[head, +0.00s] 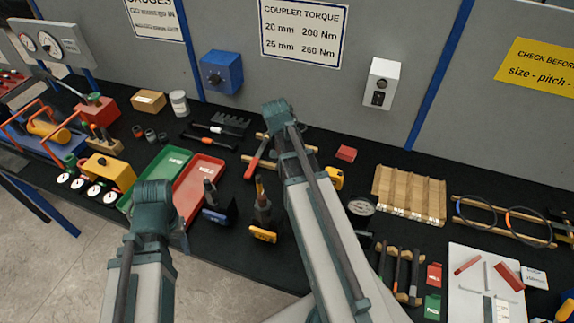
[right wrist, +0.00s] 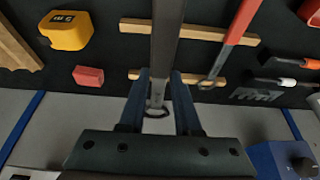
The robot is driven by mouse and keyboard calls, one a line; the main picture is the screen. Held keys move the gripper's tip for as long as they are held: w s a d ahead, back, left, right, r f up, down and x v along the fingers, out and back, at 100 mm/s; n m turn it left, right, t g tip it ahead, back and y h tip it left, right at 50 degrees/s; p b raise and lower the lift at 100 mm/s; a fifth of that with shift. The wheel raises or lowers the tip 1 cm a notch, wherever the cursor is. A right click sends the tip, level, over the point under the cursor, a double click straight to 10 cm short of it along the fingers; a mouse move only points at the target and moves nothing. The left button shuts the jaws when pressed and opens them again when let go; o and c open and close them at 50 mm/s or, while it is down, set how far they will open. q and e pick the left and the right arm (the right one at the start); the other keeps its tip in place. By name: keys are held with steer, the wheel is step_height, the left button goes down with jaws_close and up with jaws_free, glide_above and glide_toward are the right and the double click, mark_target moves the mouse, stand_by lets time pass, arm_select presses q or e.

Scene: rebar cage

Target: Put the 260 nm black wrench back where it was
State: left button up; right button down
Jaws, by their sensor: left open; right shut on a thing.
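The black wrench (right wrist: 166,45) is a long dark bar with a steel ring end, seen in the right wrist view. My right gripper (right wrist: 158,98) is shut on it near the ring end. The wrench lies across two wooden rests (right wrist: 205,32), beside a red wrench (right wrist: 238,30); I cannot tell if it touches them. In the head view the red wrench (head: 257,158) shows left of my right arm, which hides the black wrench and right gripper. My left gripper (head: 181,240) is open, low beside the red tray, partly hidden by its own wrist.
The red tray (head: 190,195) and green tray (head: 152,182) lie left of the rests. A red block (head: 346,153), a yellow tape measure (head: 334,178) and a wooden slotted board (head: 409,194) are to the right. A torque sign (head: 303,32) hangs behind.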

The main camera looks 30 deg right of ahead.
step_height(320, 180, down, 5)
steer(key=b, duration=0.4)
steer(key=shift+f, duration=0.15)
steer(key=shift+f+b, duration=0.1)
steer(key=shift+b, duration=0.2)
step_height(320, 180, down, 4)
steer(key=b, duration=0.3)
steer(key=shift+r+b, duration=0.2)
steer(key=shift+b, duration=0.1)
steer(key=shift+f, duration=0.1)
steer(key=c, duration=0.6)
jaws_free()
